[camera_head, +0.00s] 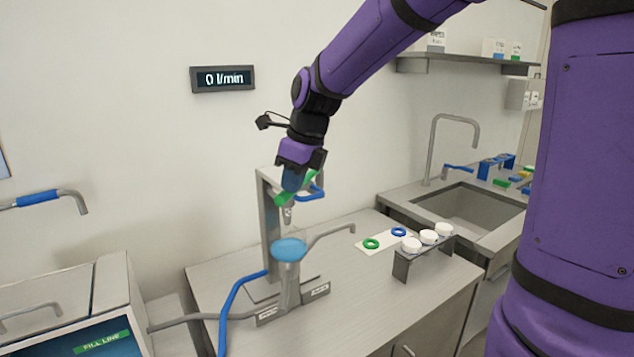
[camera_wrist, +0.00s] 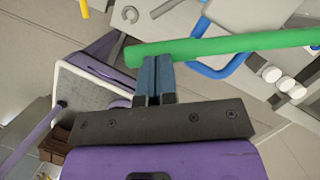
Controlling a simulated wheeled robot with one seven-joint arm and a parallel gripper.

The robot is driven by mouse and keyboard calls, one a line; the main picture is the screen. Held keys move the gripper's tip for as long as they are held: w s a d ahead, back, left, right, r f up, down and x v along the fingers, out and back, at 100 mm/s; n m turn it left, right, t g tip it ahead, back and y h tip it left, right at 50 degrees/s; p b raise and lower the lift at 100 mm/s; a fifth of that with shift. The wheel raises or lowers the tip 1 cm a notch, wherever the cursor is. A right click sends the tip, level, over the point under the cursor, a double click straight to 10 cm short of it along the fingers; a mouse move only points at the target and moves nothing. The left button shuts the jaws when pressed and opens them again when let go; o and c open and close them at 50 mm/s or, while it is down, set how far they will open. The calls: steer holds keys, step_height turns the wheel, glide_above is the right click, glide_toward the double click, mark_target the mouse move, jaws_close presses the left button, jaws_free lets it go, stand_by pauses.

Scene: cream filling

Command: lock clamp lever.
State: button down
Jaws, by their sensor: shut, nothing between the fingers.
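A green bar (camera_head: 281,198), which looks like the clamp lever, sits at the top of the grey filling stand (camera_head: 269,228). It runs tilted across the head view, partly hidden behind my gripper. In the wrist view the green bar (camera_wrist: 230,45) crosses just beyond my fingertips. My gripper (camera_head: 292,184) points down at the stand's top. Its blue fingers (camera_wrist: 154,66) are shut together with nothing between them. The tips are at the green bar's edge; I cannot tell whether they touch it. A blue loop handle (camera_head: 313,193) lies beside the bar.
Below the lever are a nozzle (camera_head: 288,215) and a blue-topped vessel (camera_head: 289,250). A blue hose (camera_head: 232,295) runs down the left.

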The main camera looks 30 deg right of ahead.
steer(key=w+a, duration=0.5)
steer(key=w, duration=0.3)
steer(key=shift+w, duration=0.4)
steer(key=shift+d, duration=0.1)
